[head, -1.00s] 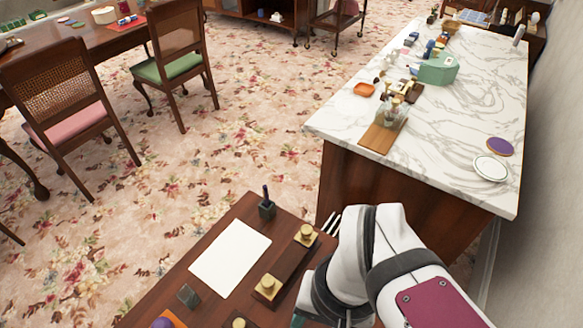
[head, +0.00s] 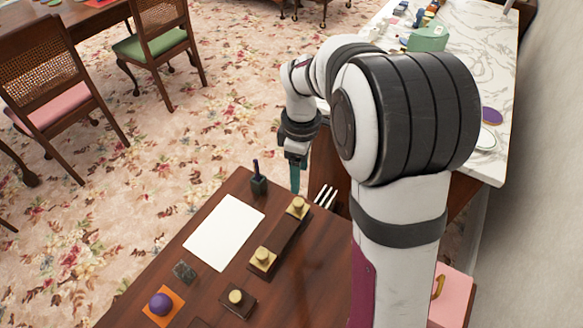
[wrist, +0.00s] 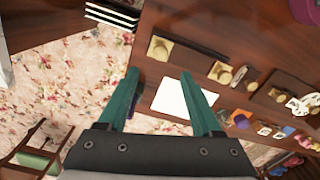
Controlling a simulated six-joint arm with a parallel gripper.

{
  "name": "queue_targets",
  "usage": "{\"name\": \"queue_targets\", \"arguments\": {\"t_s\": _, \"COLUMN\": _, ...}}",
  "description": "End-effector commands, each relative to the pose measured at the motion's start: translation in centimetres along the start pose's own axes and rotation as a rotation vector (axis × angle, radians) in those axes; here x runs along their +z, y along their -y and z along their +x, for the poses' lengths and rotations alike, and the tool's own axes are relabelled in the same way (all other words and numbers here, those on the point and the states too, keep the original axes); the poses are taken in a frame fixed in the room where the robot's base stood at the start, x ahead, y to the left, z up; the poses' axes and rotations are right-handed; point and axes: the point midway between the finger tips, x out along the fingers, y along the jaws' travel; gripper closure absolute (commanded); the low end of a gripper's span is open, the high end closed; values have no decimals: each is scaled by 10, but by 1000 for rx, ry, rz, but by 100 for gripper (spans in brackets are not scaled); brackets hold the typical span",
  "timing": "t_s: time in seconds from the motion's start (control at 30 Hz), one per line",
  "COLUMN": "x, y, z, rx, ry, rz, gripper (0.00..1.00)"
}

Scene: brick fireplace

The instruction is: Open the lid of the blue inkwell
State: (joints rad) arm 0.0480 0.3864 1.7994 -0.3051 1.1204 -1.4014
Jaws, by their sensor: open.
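Brass-lidded inkwells stand on the dark wooden desk (head: 310,262). Two lids, one at the far end (head: 297,207) and one nearer (head: 262,259), sit on a long dark stand. Another brass-lidded piece (head: 236,298) sits on a separate dark base nearer me. In the wrist view, brass lids also show at the upper left (wrist: 160,48) and centre right (wrist: 220,72). All look shut; I cannot tell which inkwell is blue. My gripper (head: 296,186) has teal fingers and hangs near the desk's far edge, apart from the inkwells. In the wrist view it (wrist: 160,76) is open and empty.
White paper (head: 223,232) lies left of the stand. A dark pen holder (head: 259,184) is at the far corner, with a white slatted rack (head: 326,196) right of it. A dark cube (head: 184,271) and purple ball (head: 160,303) are at the left. A marble counter (head: 470,70) stands beyond.

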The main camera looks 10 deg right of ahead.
Motion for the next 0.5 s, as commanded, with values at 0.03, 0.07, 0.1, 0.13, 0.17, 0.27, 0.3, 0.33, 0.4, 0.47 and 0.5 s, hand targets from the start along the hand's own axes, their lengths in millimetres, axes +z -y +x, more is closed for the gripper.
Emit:
{"name": "queue_targets", "arguments": {"t_s": 0.03, "x": 0, "y": 1, "z": 16, "rx": -6, "ry": 3, "rz": -1, "gripper": 34}}
{"name": "queue_targets", "arguments": {"t_s": 0.07, "x": 1, "y": 1, "z": 25, "rx": -5, "ry": 3, "rz": 0, "gripper": 34}}
{"name": "queue_targets", "arguments": {"t_s": 0.1, "x": 0, "y": 1, "z": 37, "rx": -6, "ry": 2, "rz": 0, "gripper": 34}}
{"name": "queue_targets", "arguments": {"t_s": 0.13, "x": 0, "y": 1, "z": 45, "rx": -5, "ry": 2, "rz": 0, "gripper": 34}}
{"name": "queue_targets", "arguments": {"t_s": 0.17, "x": 0, "y": 1, "z": 54, "rx": -5, "ry": 2, "rz": 1, "gripper": 34}}
{"name": "queue_targets", "arguments": {"t_s": 0.27, "x": 0, "y": 1, "z": 76, "rx": -4, "ry": 1, "rz": 2, "gripper": 34}}
{"name": "queue_targets", "arguments": {"t_s": 0.3, "x": 0, "y": 1, "z": 82, "rx": -3, "ry": 1, "rz": 2, "gripper": 34}}
{"name": "queue_targets", "arguments": {"t_s": 0.33, "x": 0, "y": 1, "z": 86, "rx": -2, "ry": 1, "rz": 2, "gripper": 34}}
{"name": "queue_targets", "arguments": {"t_s": 0.4, "x": 0, "y": 1, "z": 94, "rx": -1, "ry": 0, "rz": 2, "gripper": 34}}
{"name": "queue_targets", "arguments": {"t_s": 0.47, "x": 0, "y": 0, "z": 97, "rx": 0, "ry": -1, "rz": 2, "gripper": 34}}
{"name": "queue_targets", "arguments": {"t_s": 0.5, "x": 0, "y": 0, "z": 99, "rx": 0, "ry": -1, "rz": 3, "gripper": 34}}
